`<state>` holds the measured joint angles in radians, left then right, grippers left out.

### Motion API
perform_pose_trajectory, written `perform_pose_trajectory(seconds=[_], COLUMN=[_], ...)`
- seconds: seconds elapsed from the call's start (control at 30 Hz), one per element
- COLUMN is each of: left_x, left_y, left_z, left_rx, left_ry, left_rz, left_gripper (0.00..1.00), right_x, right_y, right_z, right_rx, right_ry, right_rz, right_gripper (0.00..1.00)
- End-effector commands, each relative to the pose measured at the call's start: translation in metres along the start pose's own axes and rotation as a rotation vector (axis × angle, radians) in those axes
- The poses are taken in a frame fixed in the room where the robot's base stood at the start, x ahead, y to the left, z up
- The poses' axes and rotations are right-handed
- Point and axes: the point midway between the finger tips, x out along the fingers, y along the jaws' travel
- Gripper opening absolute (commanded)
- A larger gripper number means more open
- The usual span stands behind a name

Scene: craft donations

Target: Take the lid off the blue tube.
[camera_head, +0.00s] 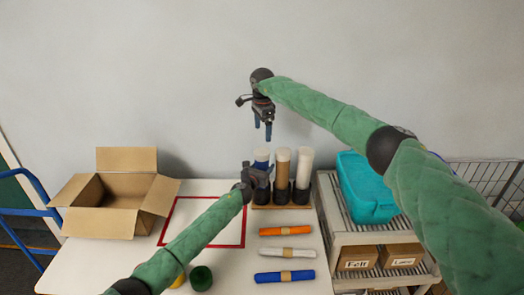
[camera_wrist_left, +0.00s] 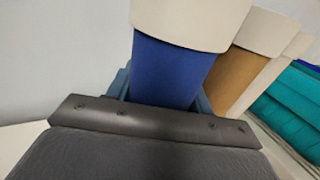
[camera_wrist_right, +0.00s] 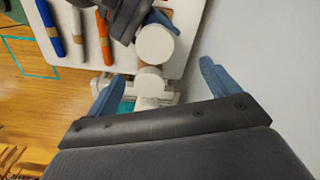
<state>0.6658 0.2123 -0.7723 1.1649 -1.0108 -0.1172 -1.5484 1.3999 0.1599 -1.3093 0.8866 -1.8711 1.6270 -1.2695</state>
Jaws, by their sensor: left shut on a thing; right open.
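The blue tube (camera_wrist_left: 168,72) stands upright in the left wrist view with its cream lid (camera_wrist_left: 192,22) on top. In the head view the lid (camera_head: 262,154) shows just above my left gripper (camera_head: 258,176), which hides much of the tube. My left gripper is shut on the blue tube below the lid, one finger on each side. My right gripper (camera_head: 263,130) is open and empty, pointing down above the tubes. In the right wrist view its fingers (camera_wrist_right: 158,86) are spread wide, with pale round lids below; I cannot tell whose.
A brown tube (camera_head: 282,172) and a white tube (camera_head: 304,168) stand close right of the blue one. An open cardboard box (camera_head: 108,222) is at the left, beside a red square outline (camera_head: 171,215). Orange, white and blue rolls lie in front. A teal bin (camera_head: 365,190) stands right.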

Motion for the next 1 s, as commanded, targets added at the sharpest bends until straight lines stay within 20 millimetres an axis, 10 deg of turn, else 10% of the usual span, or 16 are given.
perform_pose_trajectory(seconds=[0.1,0.67,1.0], left_x=[0.000,0.000,0.000], left_y=[0.000,0.000,0.000], left_z=[-0.001,-0.001,-0.001], left_rx=[0.000,0.000,0.000], left_ry=[0.001,0.001,0.001], left_rz=[0.000,0.000,0.000], left_gripper=[0.10,0.10,0.10], right_x=[-0.023,-0.021,0.007], right_y=[-0.003,0.005,0.006], right_z=[-0.004,0.005,0.005], right_rx=[0.020,0.511,0.537], right_ry=[0.018,-0.010,-0.011], right_rz=[-0.012,0.025,0.026], right_gripper=[0.88,0.88,0.88])
